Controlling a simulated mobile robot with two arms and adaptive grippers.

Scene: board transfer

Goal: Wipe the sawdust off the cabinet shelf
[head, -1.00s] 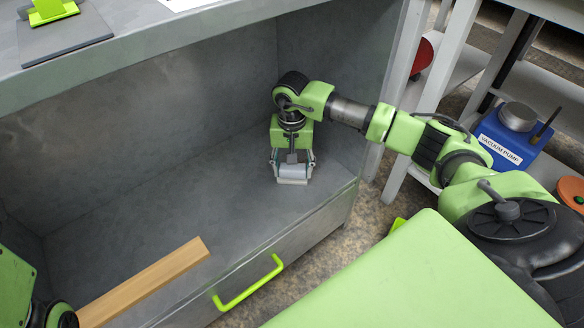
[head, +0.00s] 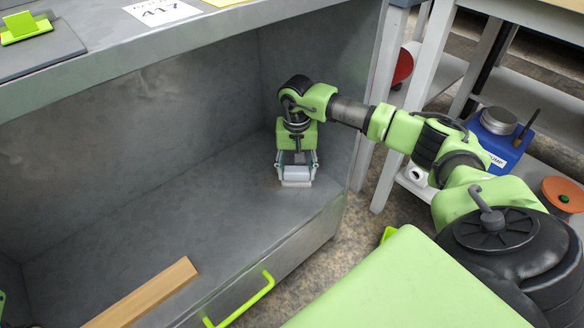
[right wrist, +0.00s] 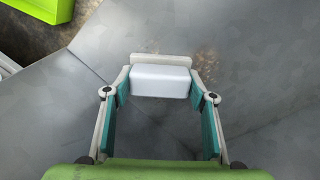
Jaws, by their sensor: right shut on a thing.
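The grey cabinet shelf (head: 200,222) is an open bay above a drawer. My right gripper (head: 296,178) is inside it at the right end, shut on a white block with a flat pale base (head: 296,174). The block also shows between the fingers in the right wrist view (right wrist: 160,82). It is low over the shelf floor; contact is hard to tell. Brownish sawdust specks (right wrist: 206,62) show just past the block in the right wrist view. The sawdust is hardly visible in the head view. Of my left arm only a sliver shows at the left edge; its gripper is out of view.
A wooden board (head: 145,294) lies at the shelf's front left. The right side wall (head: 305,60) is close to my right gripper. A green drawer handle (head: 240,300) sticks out in front. A blue vacuum pump (head: 497,140) stands on a rack outside. The shelf's middle is clear.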

